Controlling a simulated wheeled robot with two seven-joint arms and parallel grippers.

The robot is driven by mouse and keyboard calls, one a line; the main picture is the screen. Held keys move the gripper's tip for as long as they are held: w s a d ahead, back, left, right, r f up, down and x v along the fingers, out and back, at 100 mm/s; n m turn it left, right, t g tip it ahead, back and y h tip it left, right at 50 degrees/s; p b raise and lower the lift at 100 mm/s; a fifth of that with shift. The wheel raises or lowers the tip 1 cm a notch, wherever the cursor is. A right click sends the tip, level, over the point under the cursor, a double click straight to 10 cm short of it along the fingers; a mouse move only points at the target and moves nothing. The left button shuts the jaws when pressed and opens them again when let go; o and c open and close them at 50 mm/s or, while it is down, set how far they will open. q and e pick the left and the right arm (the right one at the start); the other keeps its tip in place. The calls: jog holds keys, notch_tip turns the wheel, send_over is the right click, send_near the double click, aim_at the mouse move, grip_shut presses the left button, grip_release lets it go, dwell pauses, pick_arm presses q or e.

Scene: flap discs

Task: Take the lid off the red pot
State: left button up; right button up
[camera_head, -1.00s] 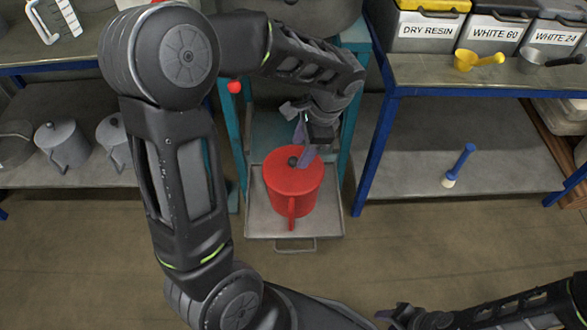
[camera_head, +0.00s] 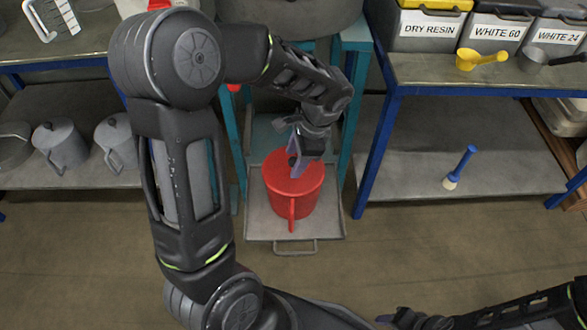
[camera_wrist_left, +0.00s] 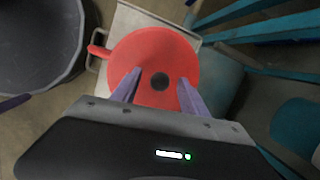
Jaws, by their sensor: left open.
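The red pot (camera_head: 304,207) stands on a metal tray, its handle toward me. Its red lid (camera_head: 280,178) is on it, with a dark round knob in the middle. In the left wrist view the lid (camera_wrist_left: 120,62) and its knob (camera_wrist_left: 160,81) show from above. My left gripper (camera_head: 298,166) is over the lid, open, with one purple finger on each side of the knob and gaps between them. In the head view the fingers partly hide the knob. My right gripper (camera_head: 398,320) is at the bottom edge, partly cut off and away from the pot.
The tray (camera_head: 262,225) is in a teal frame (camera_head: 357,110). Grey lidded pots (camera_head: 62,147) stand on the left shelf.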

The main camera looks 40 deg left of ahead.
dwell(0.3)
pick_arm(q)
grip_shut()
dwell(0.4)
